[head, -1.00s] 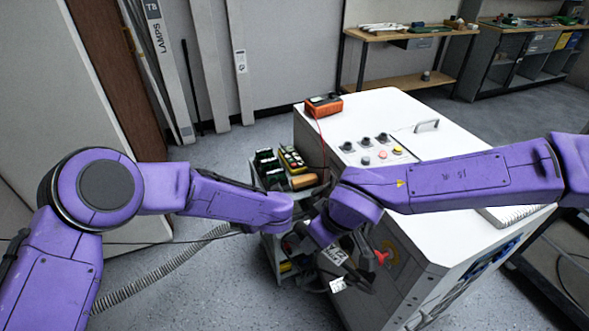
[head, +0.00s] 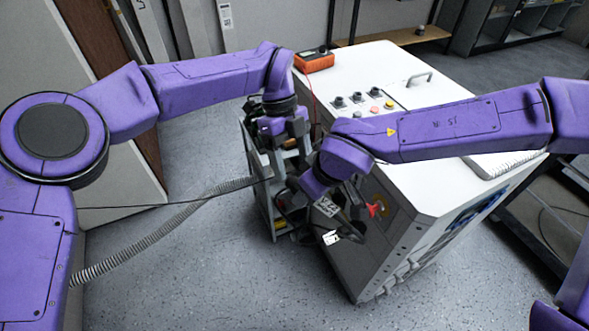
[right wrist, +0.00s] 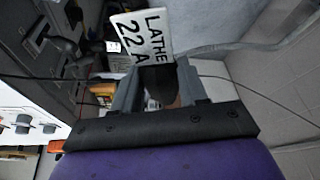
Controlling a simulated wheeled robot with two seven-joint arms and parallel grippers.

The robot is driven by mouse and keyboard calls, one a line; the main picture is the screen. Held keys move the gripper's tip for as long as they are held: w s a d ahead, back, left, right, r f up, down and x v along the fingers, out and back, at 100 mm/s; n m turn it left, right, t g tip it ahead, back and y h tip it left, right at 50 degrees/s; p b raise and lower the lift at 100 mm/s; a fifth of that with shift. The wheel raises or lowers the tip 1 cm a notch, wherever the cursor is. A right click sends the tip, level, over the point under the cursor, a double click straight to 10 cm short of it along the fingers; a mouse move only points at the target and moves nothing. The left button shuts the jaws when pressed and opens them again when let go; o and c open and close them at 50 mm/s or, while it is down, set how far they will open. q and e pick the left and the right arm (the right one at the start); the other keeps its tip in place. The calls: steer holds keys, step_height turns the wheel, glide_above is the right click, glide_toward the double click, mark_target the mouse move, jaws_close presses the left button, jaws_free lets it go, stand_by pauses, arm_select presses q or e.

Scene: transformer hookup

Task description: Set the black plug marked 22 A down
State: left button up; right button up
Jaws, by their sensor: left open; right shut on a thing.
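The black plug (right wrist: 157,80) is held between the fingers of my right gripper (right wrist: 157,70), with its white tag (right wrist: 140,36) reading LATHE 22 A in the right wrist view. In the head view my right gripper (head: 292,188) is low beside the front of the white cabinet, partly hidden by its own wrist, and the plug is hard to make out. My left gripper (head: 283,142) is open above the grey trolley (head: 262,205), and its fingertips are hard to see against the shelf.
The white cabinet (head: 400,110) carries an orange meter (head: 314,61), several knobs and a handle. A red switch (head: 376,207) and a white tag (head: 331,237) are on or near its front. The floor in front is clear.

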arm_select(q)
steer(key=x, duration=0.4)
steer(key=shift+d, duration=0.1)
steer(key=c, duration=1.2)
arm_select(e)
steer(key=o, duration=1.3)
steer(key=shift+s+a, duration=0.1)
steer(key=shift+r, duration=0.1)
